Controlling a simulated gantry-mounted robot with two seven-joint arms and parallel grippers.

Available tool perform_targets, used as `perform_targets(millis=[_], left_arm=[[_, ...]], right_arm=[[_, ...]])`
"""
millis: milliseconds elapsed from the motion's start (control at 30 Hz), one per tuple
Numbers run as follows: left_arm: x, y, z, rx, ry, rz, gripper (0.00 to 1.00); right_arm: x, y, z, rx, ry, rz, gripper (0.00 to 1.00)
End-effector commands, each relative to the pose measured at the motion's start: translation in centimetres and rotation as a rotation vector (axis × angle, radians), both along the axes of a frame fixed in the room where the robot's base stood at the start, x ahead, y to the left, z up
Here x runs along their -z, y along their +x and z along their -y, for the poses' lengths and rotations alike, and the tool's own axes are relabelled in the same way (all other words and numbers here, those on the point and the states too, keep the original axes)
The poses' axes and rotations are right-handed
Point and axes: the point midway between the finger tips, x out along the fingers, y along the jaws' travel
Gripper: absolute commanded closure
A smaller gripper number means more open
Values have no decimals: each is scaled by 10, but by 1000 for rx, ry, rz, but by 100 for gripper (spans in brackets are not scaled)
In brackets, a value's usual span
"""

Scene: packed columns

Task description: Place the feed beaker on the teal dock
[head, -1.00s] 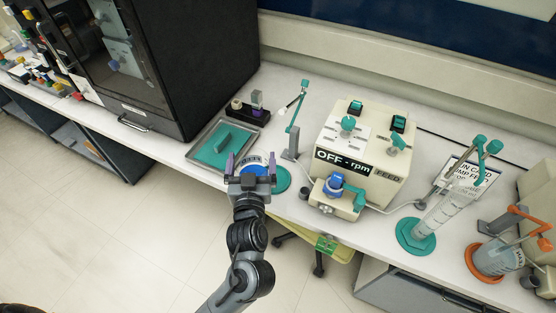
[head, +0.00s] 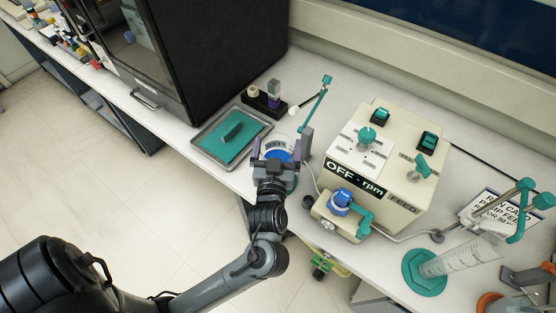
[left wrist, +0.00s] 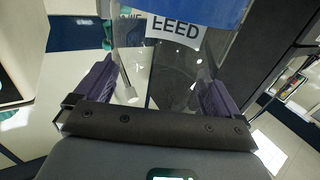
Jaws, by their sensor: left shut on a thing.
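The feed beaker (head: 278,147) is clear with blue liquid and a white label, near the bench's front edge in the head view. My left gripper (head: 276,158) is shut on it, with one purple finger on each side. In the left wrist view the beaker's blue liquid (left wrist: 190,12) and its FEED label (left wrist: 174,27) show between the fingers. The teal dock (head: 291,186) is a flat disc, mostly hidden behind my gripper and wrist. I cannot tell whether the beaker touches it. My right gripper is out of view.
A metal tray with a teal pad (head: 228,140) lies to the left. A teal jointed arm (head: 312,104) stands close on the right, beside the cream pump box (head: 375,160). A cylinder on a teal base (head: 424,272) stands further right. A black cabinet (head: 215,60) is behind left.

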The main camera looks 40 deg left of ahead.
Motion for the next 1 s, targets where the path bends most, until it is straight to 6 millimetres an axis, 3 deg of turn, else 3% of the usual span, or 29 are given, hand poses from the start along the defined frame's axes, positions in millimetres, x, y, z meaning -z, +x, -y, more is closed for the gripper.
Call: perform_targets(millis=[400,900,933,1000], left_arm=[[46,0,0,2,2,2,86],[52,0,0,1,0,2,86],[53,0,0,1,-1,-1,0],[53,0,0,1,0,0,0]], right_arm=[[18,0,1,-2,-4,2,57],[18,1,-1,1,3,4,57],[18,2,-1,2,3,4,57],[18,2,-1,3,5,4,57]])
